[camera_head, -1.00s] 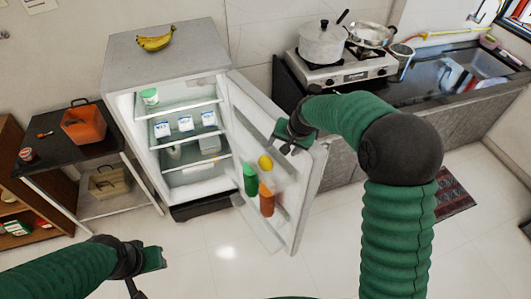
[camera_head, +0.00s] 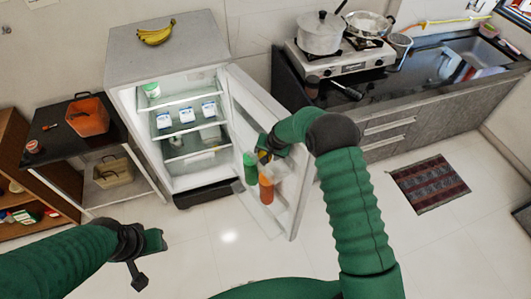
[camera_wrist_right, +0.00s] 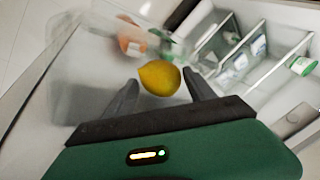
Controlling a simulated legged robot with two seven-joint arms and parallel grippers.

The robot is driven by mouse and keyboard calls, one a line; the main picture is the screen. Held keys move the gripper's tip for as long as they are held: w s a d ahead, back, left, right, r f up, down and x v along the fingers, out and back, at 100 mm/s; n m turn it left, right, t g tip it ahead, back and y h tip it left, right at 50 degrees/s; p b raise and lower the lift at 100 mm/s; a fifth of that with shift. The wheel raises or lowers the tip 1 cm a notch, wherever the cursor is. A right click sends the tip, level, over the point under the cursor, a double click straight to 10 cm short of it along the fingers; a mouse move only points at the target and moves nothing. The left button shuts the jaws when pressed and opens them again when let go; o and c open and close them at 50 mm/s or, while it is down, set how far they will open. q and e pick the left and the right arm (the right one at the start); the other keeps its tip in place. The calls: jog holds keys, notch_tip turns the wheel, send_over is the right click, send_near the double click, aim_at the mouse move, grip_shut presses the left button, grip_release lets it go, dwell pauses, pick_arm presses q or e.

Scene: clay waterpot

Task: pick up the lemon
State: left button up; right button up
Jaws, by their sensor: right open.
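The yellow lemon (camera_wrist_right: 160,78) sits in the open fridge door's shelf. In the right wrist view it appears between the tips of my two dark fingers. In the head view only a small yellow patch of the lemon (camera_head: 263,157) shows, mostly hidden by my right gripper (camera_head: 268,151). My right gripper (camera_wrist_right: 161,92) is open, with its fingers on either side of the lemon; I cannot tell whether they touch it. My left gripper (camera_head: 148,262) hangs over the floor at lower left, far from the lemon; its jaw state is unclear.
A green bottle (camera_head: 250,168) and an orange bottle (camera_head: 266,188) stand in the door shelf close to the lemon. The fridge door (camera_head: 302,170) is open. Bananas (camera_head: 156,33) lie on the fridge. The counter with stove (camera_head: 345,60) is behind. The floor in front is clear.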

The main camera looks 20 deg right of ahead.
jog(key=shift+a, duration=0.3)
jog(key=c, duration=1)
grip_shut()
pick_arm(q)
jog(key=shift+w+a+f, duration=0.1)
jog(key=shift+a, duration=0.2)
jog(key=shift+d, duration=0.1)
pick_arm(e)
jog(key=shift+d, duration=0.15)
jog(key=shift+r, duration=0.15)
